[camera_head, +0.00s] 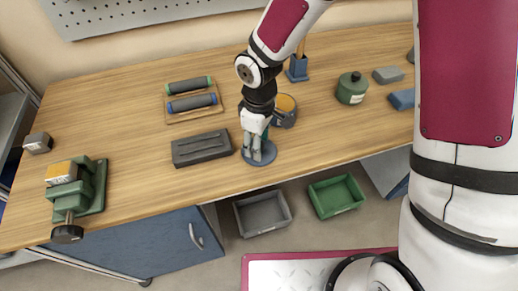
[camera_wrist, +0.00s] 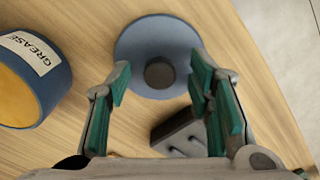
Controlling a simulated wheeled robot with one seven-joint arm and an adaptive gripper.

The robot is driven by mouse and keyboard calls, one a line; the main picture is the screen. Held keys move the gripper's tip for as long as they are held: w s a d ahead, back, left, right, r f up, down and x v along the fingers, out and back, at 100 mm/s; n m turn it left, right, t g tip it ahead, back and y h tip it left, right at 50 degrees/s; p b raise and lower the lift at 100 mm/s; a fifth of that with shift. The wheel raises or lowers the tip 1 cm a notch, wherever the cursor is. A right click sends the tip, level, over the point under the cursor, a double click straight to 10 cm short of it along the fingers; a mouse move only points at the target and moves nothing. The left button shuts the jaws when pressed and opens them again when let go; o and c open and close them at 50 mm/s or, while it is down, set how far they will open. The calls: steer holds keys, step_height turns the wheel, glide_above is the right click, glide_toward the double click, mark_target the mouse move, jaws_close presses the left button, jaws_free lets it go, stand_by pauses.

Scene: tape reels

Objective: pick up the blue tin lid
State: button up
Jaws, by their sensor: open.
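The blue tin lid (camera_head: 270,154) lies flat near the front edge of the wooden workbench (camera_head: 330,140). In the wrist view the lid (camera_wrist: 152,32) is a round blue disc with a dark round knob (camera_wrist: 159,73) at its middle. My gripper (camera_head: 256,154) points down over the lid, and its fingers hide part of it in the head view. In the wrist view my gripper (camera_wrist: 160,82) is open, with one green-padded finger on each side of the knob. Nothing is held. I cannot tell the exact height of the fingertips above the lid.
A blue grease tin (camera_wrist: 52,68) with a yellow top stands close by. A dark grey box (camera_head: 202,148) lies just left of the lid. Behind are a tray with two rolls (camera_head: 190,86) and a green pot (camera_head: 351,92). A green vise (camera_head: 95,190) sits far left.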

steer(key=shift+c, duration=0.6)
jaws_close()
steer(key=shift+r, duration=0.15)
